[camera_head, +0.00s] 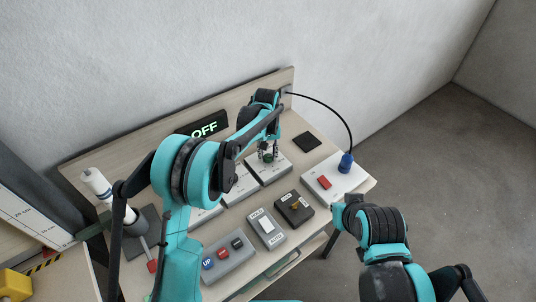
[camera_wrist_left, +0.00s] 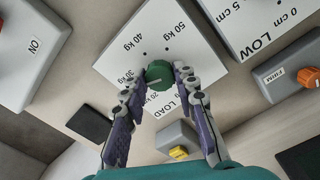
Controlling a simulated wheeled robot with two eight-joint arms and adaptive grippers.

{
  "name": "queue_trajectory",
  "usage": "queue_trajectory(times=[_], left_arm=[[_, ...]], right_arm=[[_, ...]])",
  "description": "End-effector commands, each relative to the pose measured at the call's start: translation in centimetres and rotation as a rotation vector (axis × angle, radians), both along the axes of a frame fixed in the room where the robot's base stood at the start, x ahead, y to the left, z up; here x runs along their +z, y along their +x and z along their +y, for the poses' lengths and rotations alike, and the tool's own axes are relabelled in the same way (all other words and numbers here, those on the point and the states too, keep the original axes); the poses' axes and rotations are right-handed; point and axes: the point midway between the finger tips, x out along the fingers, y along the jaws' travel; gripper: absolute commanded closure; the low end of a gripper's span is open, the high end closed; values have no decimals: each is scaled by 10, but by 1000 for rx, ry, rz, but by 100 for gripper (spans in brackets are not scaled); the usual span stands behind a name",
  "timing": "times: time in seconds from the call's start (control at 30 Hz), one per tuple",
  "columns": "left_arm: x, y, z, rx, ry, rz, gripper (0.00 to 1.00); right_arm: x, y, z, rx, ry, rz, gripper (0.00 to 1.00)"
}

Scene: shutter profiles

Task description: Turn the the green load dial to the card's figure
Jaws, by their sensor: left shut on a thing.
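The green load dial (camera_wrist_left: 160,76) sits on a white plate (camera_wrist_left: 172,30) lettered LOAD, with marks for 20, 30, 40 and 50 kg. In the left wrist view a pale line shows on the dial; which mark it points to is hard to tell. My left gripper (camera_wrist_left: 162,80) is shut on the dial, one finger on each side. In the head view my left gripper (camera_head: 268,153) reaches down onto the dial from above, and the plate is partly covered. My right arm is at the lower right; its fingers do not show. No readable card figure shows.
A display (camera_head: 203,126) reads OFF. A red rocker switch (camera_head: 324,182) and blue cable plug (camera_head: 346,162) are at the right. A HOLD/AUTO switch box (camera_head: 267,227), a dark box (camera_head: 294,207) and a button box (camera_head: 228,257) stand in front. A dark flat square (camera_head: 307,142) lies behind.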

Motion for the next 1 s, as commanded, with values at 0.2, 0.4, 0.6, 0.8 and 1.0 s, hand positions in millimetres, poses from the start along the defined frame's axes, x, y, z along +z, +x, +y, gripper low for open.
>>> queue_trajectory(times=[0.2, 0.4, 0.6, 0.8, 1.0], left_arm=[[0, 0, 0, -204, 0, 0, 100], [0, 1, 0, -393, 0, 0, 100], [0, 1, 0, -583, 0, 0, 100], [0, 1, 0, -773, 1, 0, 100], [0, 1, 0, -963, 1, 0, 100]], right_arm=[[1, 0, 0, 0, 0, 0, 100], [1, 0, 0, 0, 0, 0, 100], [2, 0, 0, 0, 0, 0, 100], [2, 0, 0, 0, 0, 0, 100], [3, 0, 0, 0, 0, 0, 100]])
